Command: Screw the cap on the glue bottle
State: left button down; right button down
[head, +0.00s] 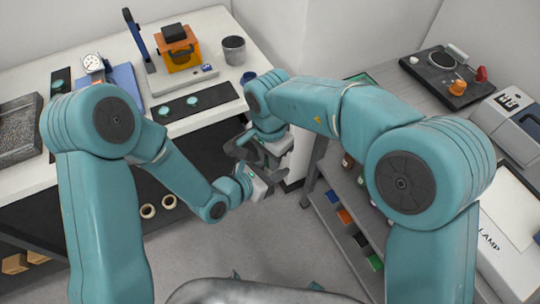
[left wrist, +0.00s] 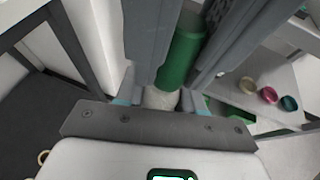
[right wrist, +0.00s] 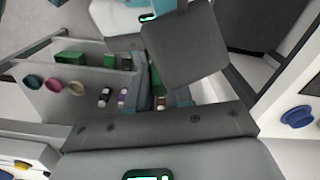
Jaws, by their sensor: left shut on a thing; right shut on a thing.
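My left gripper (head: 262,184) is shut on a green cylinder, which I take for the glue bottle; in the left wrist view the green bottle (left wrist: 183,55) stands between the long grey fingers, with a pale part near the palm. My right gripper (head: 262,152) is just above and close to the left one, in front of the white bench. It is shut, but its own fingers and the other gripper's dark block hide most of what it holds in the right wrist view. I cannot make out the cap clearly, nor whether it touches the bottle.
The white bench (head: 215,22) at the left carries an orange box (head: 181,53), a grey cup (head: 234,50) and a dial gauge (head: 93,64). A shelf cart (head: 335,222) with small bottles and coloured boxes stands at the right. Open floor (head: 215,250) lies below the grippers.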

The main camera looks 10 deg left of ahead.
jog(key=m, duration=0.7)
jog(key=shift+m, duration=0.4)
jog(key=c, duration=1)
grip_release()
